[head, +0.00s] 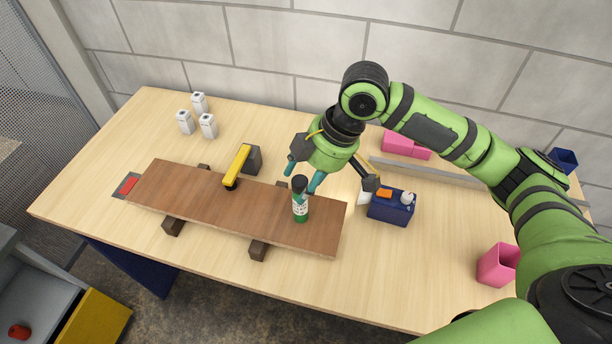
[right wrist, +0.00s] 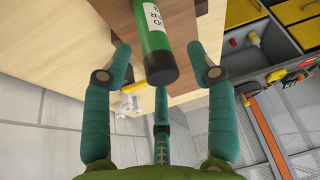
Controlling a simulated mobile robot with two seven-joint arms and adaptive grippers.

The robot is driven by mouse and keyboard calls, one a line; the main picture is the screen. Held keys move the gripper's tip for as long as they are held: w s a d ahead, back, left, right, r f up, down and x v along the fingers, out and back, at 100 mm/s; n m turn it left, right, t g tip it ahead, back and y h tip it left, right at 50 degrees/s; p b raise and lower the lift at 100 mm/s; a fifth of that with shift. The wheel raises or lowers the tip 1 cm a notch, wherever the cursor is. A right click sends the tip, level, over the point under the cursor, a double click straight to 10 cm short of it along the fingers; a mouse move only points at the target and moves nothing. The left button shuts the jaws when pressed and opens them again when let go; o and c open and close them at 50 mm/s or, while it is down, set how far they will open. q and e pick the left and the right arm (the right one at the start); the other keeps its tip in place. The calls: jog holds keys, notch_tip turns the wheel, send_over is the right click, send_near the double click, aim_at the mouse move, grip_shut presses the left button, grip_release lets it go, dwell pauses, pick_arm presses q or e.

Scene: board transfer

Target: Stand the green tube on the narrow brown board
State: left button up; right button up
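The green tube (head: 300,205), with a black cap and a white label, stands upright on the right part of the narrow brown board (head: 182,188). The board lies across dark blocks on the table. My right gripper (head: 306,173) is just behind and above the tube, its teal fingers near the cap. In the right wrist view, the tube (right wrist: 158,50) shows between the spread fingers of the gripper (right wrist: 160,58), with gaps on both sides. The fingers are open and seem not to touch it. My left gripper is not in view.
A yellow and black tool (head: 238,165) lies across the board's back edge. Several white bottles (head: 186,122) stand at the back left. A blue box (head: 391,210) with small items is right of the board. A pink cup (head: 497,265) stands at the right.

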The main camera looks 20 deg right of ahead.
jog(key=shift+r, duration=0.1)
jog(key=b+v, duration=0.1)
jog(key=v, duration=1.1)
jog(key=shift+b, duration=0.3)
jog(key=shift+a, duration=0.1)
